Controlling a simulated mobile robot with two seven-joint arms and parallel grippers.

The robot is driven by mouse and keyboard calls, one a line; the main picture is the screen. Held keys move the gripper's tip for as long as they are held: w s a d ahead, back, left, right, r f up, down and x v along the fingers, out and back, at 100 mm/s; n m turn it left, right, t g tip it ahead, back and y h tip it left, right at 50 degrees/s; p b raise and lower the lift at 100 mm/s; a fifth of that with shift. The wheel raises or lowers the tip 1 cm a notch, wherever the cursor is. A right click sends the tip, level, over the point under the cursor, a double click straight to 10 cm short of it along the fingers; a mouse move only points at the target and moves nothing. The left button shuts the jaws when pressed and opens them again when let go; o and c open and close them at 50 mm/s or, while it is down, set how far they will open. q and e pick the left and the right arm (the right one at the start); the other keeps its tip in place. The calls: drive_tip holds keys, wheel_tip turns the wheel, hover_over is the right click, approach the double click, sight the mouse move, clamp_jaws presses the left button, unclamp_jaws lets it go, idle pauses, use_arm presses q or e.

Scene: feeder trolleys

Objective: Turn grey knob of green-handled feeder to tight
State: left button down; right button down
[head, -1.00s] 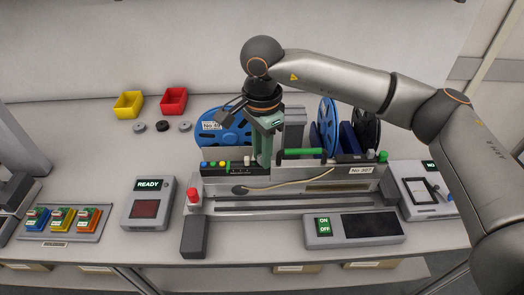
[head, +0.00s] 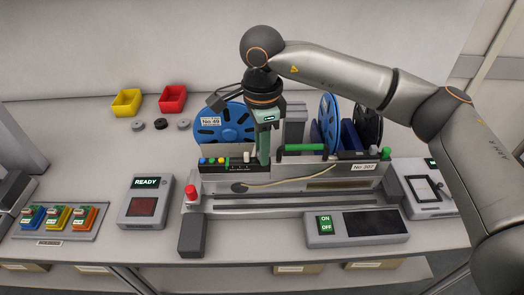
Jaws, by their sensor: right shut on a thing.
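The green-handled feeder (head: 290,181) sits in the middle of the bench, its green handle (head: 306,148) lying along its top. My right gripper (head: 263,161) points straight down at the feeder's top, just left of the green handle. It is shut on a small part there, which fits the grey knob; the fingers hide the knob, so its own position cannot be read. My left gripper is not in view.
A blue reel (head: 222,128) stands behind the gripper, another blue reel (head: 328,122) further right. A red button (head: 191,192) is at the feeder's left end. A READY box (head: 147,203) stands left, a switch panel (head: 355,226) in front. Yellow (head: 127,103) and red bins (head: 173,100) stand behind.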

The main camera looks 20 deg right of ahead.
drive_tip(key=m+b, duration=0.2)
drive_tip(key=m, duration=0.3)
drive_tip(key=shift+m, duration=0.3)
drive_tip(key=m+b, duration=0.1)
drive_tip(key=m, duration=0.4)
drive_tip(key=m+b, duration=0.1)
drive_tip(key=m, duration=0.5)
drive_tip(key=m+b, duration=0.1)
drive_tip(key=m, duration=0.6)
drive_tip(key=shift+m, duration=0.4)
drive_tip(key=shift+m+b, duration=0.4)
drive_tip(key=shift+m, duration=0.9)
drive_tip(key=c, duration=0.7)
unclamp_jaws()
drive_tip(key=shift+r, duration=0.1)
